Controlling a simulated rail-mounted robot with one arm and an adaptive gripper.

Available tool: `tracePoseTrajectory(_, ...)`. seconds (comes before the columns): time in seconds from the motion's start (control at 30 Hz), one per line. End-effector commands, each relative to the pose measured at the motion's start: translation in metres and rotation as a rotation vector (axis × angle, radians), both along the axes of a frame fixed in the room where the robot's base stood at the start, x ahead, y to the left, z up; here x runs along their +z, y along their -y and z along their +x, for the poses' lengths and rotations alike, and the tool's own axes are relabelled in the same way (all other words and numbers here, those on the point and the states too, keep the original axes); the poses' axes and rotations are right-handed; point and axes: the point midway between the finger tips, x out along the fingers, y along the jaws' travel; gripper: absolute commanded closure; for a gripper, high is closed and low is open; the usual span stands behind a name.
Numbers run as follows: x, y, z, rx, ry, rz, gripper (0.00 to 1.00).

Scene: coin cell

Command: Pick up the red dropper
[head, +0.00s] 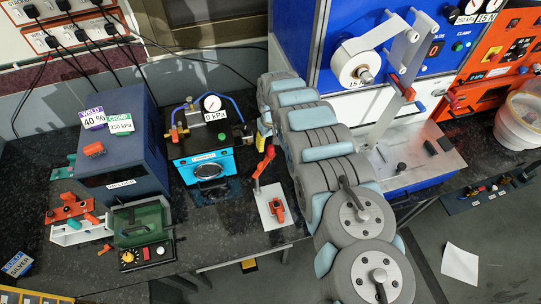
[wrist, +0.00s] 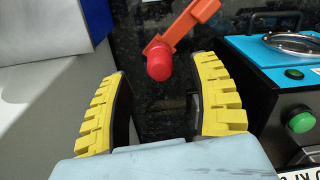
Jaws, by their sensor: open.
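My gripper (wrist: 165,92) is open, its two yellow ridged fingers apart with nothing held between them. In the wrist view, an orange-red lever-like part (wrist: 182,30) with a rounded red end shows just beyond the gap between the fingertips. In the head view, a similar red part (head: 264,162) stands by the white plate, just below my gripper (head: 264,130). I cannot tell whether it is the red dropper. Small orange-red pieces (head: 69,207) lie in and around a white rack at the left; none is clearly a dropper at this size.
A blue-fronted device (head: 207,166) with a gauge stands left of my gripper. A dark blue box (head: 118,158) and a green device (head: 141,224) stand farther left. A blue and white machine with a roll (head: 357,62) stands right of my arm.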

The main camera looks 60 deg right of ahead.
Motion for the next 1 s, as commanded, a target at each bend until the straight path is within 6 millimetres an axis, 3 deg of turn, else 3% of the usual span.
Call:
tracePoseTrajectory(0.37,-0.011,0.0,0.0,0.0,0.001,-0.001,0.37)
tracePoseTrajectory(1.0,-0.052,-0.002,-0.001,0.0,-0.001,0.001,0.37)
